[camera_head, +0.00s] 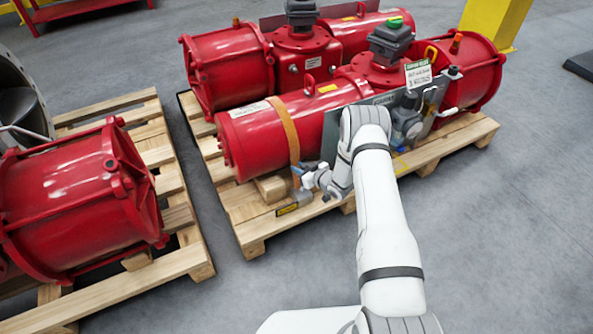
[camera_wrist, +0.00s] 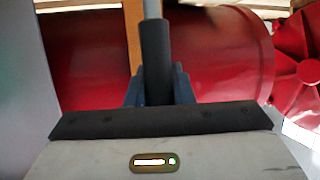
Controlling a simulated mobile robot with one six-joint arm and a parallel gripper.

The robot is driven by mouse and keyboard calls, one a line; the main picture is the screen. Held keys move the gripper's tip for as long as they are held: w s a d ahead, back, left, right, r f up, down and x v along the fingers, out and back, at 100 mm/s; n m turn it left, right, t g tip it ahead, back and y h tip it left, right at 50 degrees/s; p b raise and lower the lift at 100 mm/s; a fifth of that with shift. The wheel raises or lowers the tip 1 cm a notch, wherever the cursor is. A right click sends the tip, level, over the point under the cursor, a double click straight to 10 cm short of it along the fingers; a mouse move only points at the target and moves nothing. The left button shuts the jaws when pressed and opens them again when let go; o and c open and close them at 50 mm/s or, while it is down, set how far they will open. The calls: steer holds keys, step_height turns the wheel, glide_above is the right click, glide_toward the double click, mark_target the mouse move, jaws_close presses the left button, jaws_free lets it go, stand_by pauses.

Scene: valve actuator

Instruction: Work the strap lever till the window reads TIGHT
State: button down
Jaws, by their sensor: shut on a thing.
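An orange strap (camera_head: 285,130) runs over the front red cylinder (camera_head: 262,135) on the middle pallet. It also shows in the wrist view (camera_wrist: 133,35), just behind the lever. The strap lever has a dark grip (camera_wrist: 155,60) on a lighter rod and stands upright in the wrist view. My gripper (camera_wrist: 158,88) has its fingers on both sides of the grip, shut on it. In the head view my gripper (camera_head: 308,180) is low beside the cylinder and partly covers the lever. A small dark, yellow-edged plate (camera_head: 288,209) lies below; I cannot read any window text.
The wooden pallet (camera_head: 258,232) carries two red actuators. A grey panel (camera_head: 330,135) stands close to my wrist. A white tag (camera_head: 418,73) hangs at the right. Another pallet (camera_head: 180,262) with a red cylinder stands at the left.

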steer(key=shift+a+f, duration=0.1)
steer(key=shift+a, duration=0.15)
steer(key=c, duration=1.3)
jaws_free()
steer(key=shift+o, duration=0.2)
steer(key=shift+w+d, duration=0.1)
steer(key=p+v, duration=0.2)
steer(key=v, duration=0.6)
